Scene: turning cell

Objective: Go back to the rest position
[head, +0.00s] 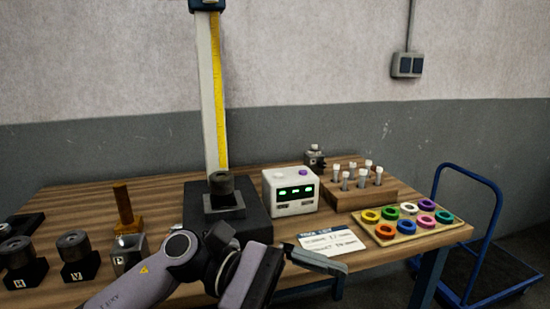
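My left arm comes in from the lower left and reaches across the front of the wooden table. Its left gripper (318,262) points right, just in front of the paper card (329,241). I see one finger clearly, and the rest of the hand is hidden behind my wrist, so I cannot tell whether it is open or shut. No held object shows. My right gripper is not in view.
A height gauge (211,100) rises from a dark base, with a dark cylindrical part (221,184) on its stand. A white display box (291,192), a wooden rack (360,192) and a tray of coloured rings (380,234) stand right. Dark holders (76,257) stand left. A blue trolley (498,205) is beyond.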

